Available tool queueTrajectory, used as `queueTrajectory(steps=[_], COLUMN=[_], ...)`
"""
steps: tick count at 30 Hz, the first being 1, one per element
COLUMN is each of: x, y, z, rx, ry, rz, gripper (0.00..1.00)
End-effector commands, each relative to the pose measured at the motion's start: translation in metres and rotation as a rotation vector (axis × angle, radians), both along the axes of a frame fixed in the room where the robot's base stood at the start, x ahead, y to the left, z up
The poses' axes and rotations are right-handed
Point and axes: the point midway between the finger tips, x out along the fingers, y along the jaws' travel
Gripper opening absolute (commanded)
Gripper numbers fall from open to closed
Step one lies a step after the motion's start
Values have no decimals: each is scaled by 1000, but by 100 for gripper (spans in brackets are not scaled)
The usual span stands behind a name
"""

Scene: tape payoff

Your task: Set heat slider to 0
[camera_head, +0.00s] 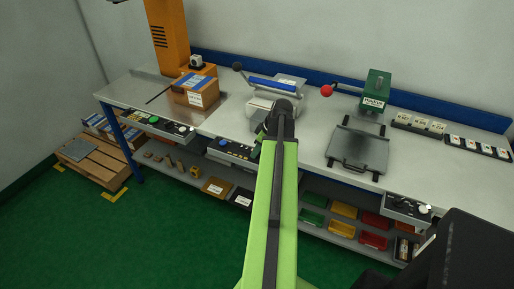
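No heat slider can be made out for sure; the controls are too small to read. A control panel (233,151) with small coloured controls is on the bench's front edge, below the sealer-like machine (272,103) with a blue bar. Two more panels are on the same edge: one at the left (158,124) and one at the right (407,208). My green arm reaches up the middle of the view. My gripper (261,131) is at its far end, just right of the middle panel's right end. Its fingers are dark, small and partly hidden, so their opening cannot be told.
The long grey bench (222,122) carries a cardboard box (195,92) under an orange column (168,35), a green press (376,88) with a red-knobbed lever, and a grey hinged plate (358,150). Coloured bins (343,210) sit on the shelf below. Green floor at left front is clear.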

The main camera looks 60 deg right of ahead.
Motion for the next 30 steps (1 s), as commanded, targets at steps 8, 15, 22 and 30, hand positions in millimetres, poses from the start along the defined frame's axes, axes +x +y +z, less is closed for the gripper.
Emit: queueTrajectory(steps=[8,15,22,30], x=[5,-2,-22,-45], y=[4,3,0,-3], z=[0,26,81,137], rx=[1,1,1,0], ry=[-3,-4,-3,-2], rz=[8,9,8,8], gripper=[45,45,45,45])
